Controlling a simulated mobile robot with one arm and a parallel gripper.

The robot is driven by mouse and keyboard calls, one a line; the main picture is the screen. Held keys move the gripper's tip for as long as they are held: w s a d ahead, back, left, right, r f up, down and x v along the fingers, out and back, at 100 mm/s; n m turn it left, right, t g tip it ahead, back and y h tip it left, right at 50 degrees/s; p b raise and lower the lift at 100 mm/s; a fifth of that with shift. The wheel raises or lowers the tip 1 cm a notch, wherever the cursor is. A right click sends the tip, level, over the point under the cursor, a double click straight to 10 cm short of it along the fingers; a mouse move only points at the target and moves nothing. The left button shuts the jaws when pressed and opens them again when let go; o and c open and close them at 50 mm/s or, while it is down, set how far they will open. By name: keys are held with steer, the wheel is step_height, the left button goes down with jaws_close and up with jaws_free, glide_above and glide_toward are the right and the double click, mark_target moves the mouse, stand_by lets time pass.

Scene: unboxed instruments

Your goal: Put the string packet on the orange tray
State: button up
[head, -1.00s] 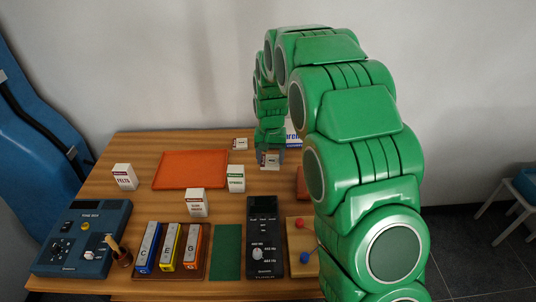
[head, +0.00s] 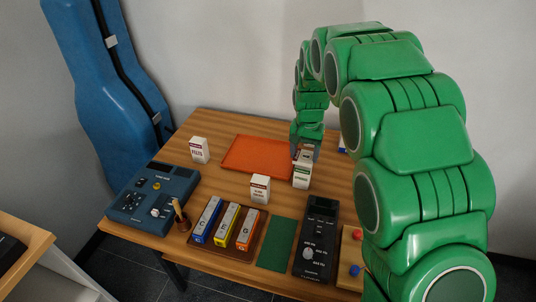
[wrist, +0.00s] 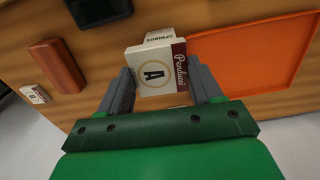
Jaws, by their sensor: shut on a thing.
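The string packet, a small white box with an "A" and a maroon band, is held between the fingers of my gripper (wrist: 162,76) in the wrist view (wrist: 153,74). In the head view my gripper (head: 305,148) is at the right end of the orange tray (head: 255,155), with the packet partly hidden by it. The tray is flat, low-rimmed and empty where visible. In the wrist view the tray (wrist: 255,55) lies just right of the packet. The packet appears above the table; its exact height is unclear.
The springs packet (head: 301,176) stands close by, and shows behind the held packet (wrist: 160,36). Other white packets stand left (head: 199,150) and front (head: 260,188) of the tray. A "G" packet (wrist: 34,94) and reddish-brown block (wrist: 57,65) lie away from the tray.

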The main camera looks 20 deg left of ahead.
steer(key=a, duration=1.1)
glide_above(261, 156)
steer(key=shift+n, duration=0.3)
steer(key=f, duration=0.8)
steer(key=shift+s+d+f, duration=0.25)
steer(key=shift+s, duration=0.15)
steer(key=shift+w+a+f, duration=0.25)
steer(key=shift+w+f, duration=0.2)
steer(key=shift+f, duration=1.7)
steer(key=shift+f, duration=0.15)
steer(key=o, duration=1)
